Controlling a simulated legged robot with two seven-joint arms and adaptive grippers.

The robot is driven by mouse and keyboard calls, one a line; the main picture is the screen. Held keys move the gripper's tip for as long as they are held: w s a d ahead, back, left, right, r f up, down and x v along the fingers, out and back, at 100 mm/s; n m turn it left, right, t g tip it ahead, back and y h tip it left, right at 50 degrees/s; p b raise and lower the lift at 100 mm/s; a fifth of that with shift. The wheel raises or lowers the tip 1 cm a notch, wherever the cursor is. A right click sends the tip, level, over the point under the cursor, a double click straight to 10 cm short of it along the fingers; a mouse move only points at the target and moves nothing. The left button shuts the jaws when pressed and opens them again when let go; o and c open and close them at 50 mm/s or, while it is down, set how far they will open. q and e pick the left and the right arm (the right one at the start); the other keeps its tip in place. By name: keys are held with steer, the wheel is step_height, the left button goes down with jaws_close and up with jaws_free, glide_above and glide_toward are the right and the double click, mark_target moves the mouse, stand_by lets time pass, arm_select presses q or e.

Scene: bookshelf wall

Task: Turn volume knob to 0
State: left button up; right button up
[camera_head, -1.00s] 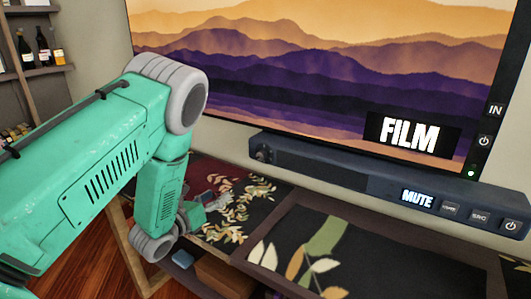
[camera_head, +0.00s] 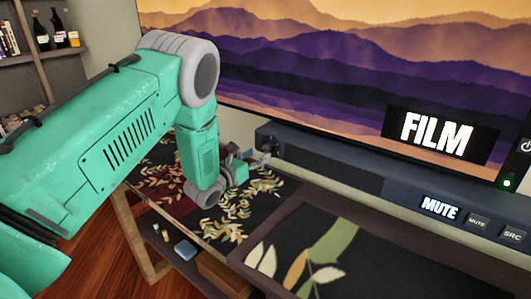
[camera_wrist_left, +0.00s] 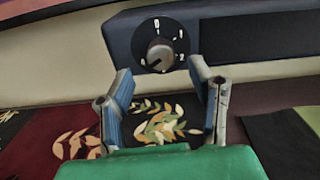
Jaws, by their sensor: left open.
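The volume knob (camera_wrist_left: 160,54) is a round grey knob on a black dial with white marks, at the left end of the dark soundbar (camera_head: 330,172). In the wrist view it sits upper centre, just beyond my left gripper (camera_wrist_left: 161,77), whose two fingers are spread with nothing between them. The fingers frame the knob from below and look apart from it. In the head view my left gripper (camera_head: 250,162) is close to the soundbar's left end. My right gripper is not in view.
A television (camera_head: 340,70) showing FILM stands behind the soundbar. A cabinet top with dark leaf-patterned panels (camera_head: 262,205) lies below the gripper. Shelves with bottles (camera_head: 58,30) stand at the far left. Small items lie on a lower shelf (camera_head: 185,250).

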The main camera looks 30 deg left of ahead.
mark_target(265, 150)
arm_select(q)
steer(key=shift+w+d, duration=0.2)
steer(key=shift+w, duration=1.9)
jaws_close()
